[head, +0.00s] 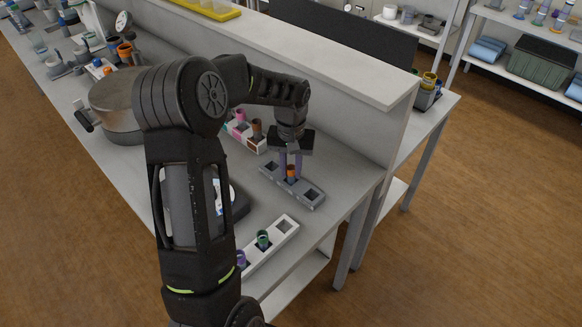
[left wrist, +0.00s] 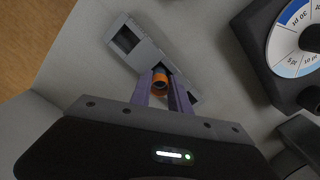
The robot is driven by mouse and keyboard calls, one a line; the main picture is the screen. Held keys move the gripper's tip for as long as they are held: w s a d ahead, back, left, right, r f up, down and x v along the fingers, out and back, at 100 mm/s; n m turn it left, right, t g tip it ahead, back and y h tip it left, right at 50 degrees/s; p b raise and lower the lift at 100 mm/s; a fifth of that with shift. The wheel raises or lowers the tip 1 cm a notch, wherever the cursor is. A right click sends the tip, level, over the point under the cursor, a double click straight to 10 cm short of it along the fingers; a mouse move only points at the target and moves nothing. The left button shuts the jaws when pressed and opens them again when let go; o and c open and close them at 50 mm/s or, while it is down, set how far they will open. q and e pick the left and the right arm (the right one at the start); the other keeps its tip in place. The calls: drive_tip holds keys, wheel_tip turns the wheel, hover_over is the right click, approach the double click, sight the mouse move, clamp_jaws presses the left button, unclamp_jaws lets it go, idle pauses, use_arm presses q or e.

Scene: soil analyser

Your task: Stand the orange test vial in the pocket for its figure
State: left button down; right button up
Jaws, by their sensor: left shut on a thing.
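The orange test vial (head: 291,171) is upright between the fingers of my left gripper (head: 291,166), which is shut on it. It also shows in the left wrist view (left wrist: 160,79), with its open top between the purple fingers. The vial is at the middle of a grey rack (head: 308,197), in or just above the middle pocket; I cannot tell how deep. The rack's two end pockets look empty. In the left wrist view the rack (left wrist: 147,46) runs diagonally behind the fingers. A dial with figures (left wrist: 298,38) stands to the right there. My right gripper is not in view.
A white rack (head: 282,226) with a green vial (head: 263,239) and a purple one lies nearer. Another rack with pink and brown vials (head: 256,128) stands behind, by the raised ledge (head: 340,75). A round metal pot (head: 113,100) is at left. The table's right edge is close.

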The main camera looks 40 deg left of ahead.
sight(291, 169)
use_arm(q)
drive_tip(key=shift+f, duration=0.15)
drive_tip(key=c, duration=1.2)
unclamp_jaws()
drive_tip(key=shift+c, duration=0.2)
drive_tip(key=shift+r, duration=0.5)
wheel_tip(291, 169, up, 11)
drive_tip(key=b, duration=0.1)
drive_tip(key=shift+r, duration=0.15)
